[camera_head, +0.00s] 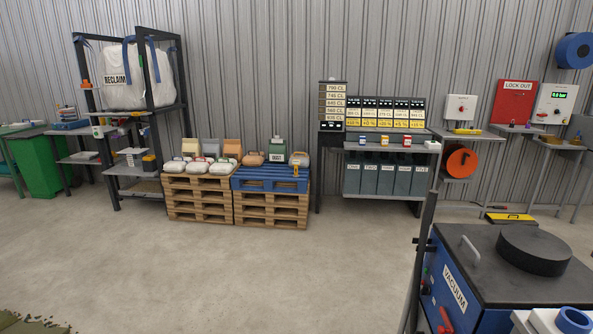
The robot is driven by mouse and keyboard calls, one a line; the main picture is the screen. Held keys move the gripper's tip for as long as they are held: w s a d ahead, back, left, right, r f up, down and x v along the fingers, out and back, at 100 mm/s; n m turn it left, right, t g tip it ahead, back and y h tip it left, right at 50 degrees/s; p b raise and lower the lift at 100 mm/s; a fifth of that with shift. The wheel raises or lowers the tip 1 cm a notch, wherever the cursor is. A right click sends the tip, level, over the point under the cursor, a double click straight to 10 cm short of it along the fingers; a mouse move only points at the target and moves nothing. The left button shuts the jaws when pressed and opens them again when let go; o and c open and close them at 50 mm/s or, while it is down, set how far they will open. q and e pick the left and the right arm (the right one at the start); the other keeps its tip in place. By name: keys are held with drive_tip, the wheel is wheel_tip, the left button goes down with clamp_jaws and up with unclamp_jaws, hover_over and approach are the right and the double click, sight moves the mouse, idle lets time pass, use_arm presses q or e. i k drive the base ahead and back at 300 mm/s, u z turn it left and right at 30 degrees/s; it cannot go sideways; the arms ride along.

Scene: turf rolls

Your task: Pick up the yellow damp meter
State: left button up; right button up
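I cannot tell for sure which thing is the yellow damp meter. A small flat yellow item (466,131) lies on the wall shelf below a white switch box at the right. A small upright yellow-orange item (296,171) is at the front of the blue pallet in the middle. A larger yellow and black item (510,218) lies low behind the vacuum. All are small and far off. Neither of my grippers is in view.
A blue and black vacuum unit (447,288) fills the near right. Wooden pallets (200,199) with sacks and jugs stand by the back wall. A black rack (181,85) holds a reclaim bag at left. The concrete floor (220,275) in the middle is clear.

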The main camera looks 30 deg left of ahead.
sight(295, 162)
drive_tip(key=u, duration=1.35)
drive_tip(key=i, duration=1.9)
drive_tip(key=z, duration=0.85)
drive_tip(key=i, duration=2.3)
drive_tip(key=z, duration=0.45)
drive_tip(key=i, duration=1.55)
drive_tip(key=z, duration=0.05)
